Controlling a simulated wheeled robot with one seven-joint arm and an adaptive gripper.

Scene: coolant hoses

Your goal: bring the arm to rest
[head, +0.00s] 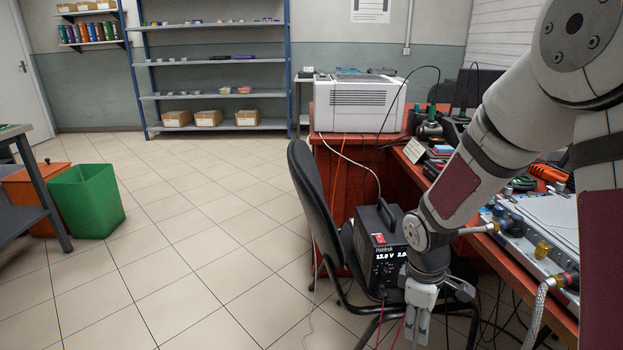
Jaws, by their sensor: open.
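My gripper (417,333) hangs at the lower right of the head view, pointing down, in front of the chair and beside the desk's edge. Its pale fingers are open and nothing shows between them. My arm reaches down to it from the upper right and hides part of the desk. A braided hose (537,318) hangs over the desk's front edge, with a metal end near a silver device (540,225).
A black power supply (378,250) with a lit display rests on the black chair (318,205), just left of my gripper. Thin cables hang below it. A white printer (358,103) stands on the red desk (345,160). The tiled floor to the left is clear up to the green bin (88,200).

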